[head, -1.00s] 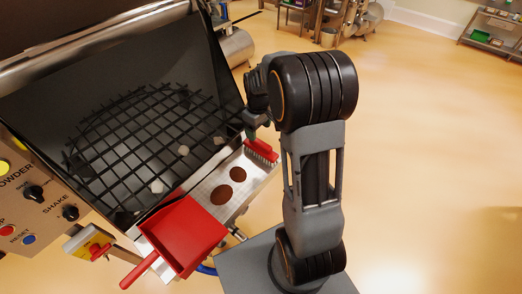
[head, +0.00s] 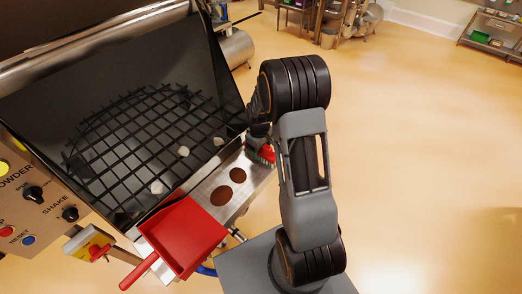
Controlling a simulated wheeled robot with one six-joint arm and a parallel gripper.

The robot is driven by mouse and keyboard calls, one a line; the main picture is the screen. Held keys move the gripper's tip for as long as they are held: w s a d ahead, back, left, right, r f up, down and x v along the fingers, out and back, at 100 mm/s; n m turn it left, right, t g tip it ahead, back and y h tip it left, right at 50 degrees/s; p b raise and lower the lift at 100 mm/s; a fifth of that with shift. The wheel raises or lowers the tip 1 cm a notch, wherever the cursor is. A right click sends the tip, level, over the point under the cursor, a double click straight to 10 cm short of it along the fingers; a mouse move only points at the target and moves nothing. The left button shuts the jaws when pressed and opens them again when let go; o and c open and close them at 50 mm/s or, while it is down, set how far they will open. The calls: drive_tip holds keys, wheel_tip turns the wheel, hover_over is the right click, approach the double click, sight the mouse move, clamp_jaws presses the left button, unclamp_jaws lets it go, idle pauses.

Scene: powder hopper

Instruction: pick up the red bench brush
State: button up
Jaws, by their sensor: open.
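The red bench brush (head: 267,153) lies at the far right end of the steel shelf (head: 205,187) along the hopper's front edge. Only part of its red back and some bristles show, as my gripper (head: 257,147) covers the rest. My gripper is low at the brush, its fingers open over or beside it. I cannot tell whether they touch it, as my wrist hides most of the jaws.
A red dustpan (head: 184,238) lies at the shelf's near end. Two brown round spots (head: 229,184) are between dustpan and brush. The black hopper grid (head: 145,140) holds several pale lumps. A control panel (head: 35,205) is at left. Floor at right is clear.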

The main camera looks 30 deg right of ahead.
drive_tip(key=shift+c, duration=0.3)
drive_tip(key=c, duration=1)
drive_tip(key=shift+c, duration=0.2)
drive_tip(key=shift+r, duration=0.55)
wheel_tip(320, 180, up, 2)
drive_tip(key=shift+r, duration=0.15)
drive_tip(key=s+a+r, duration=0.9)
drive_tip(key=s+a, duration=0.1)
drive_tip(key=shift+r, duration=0.3)
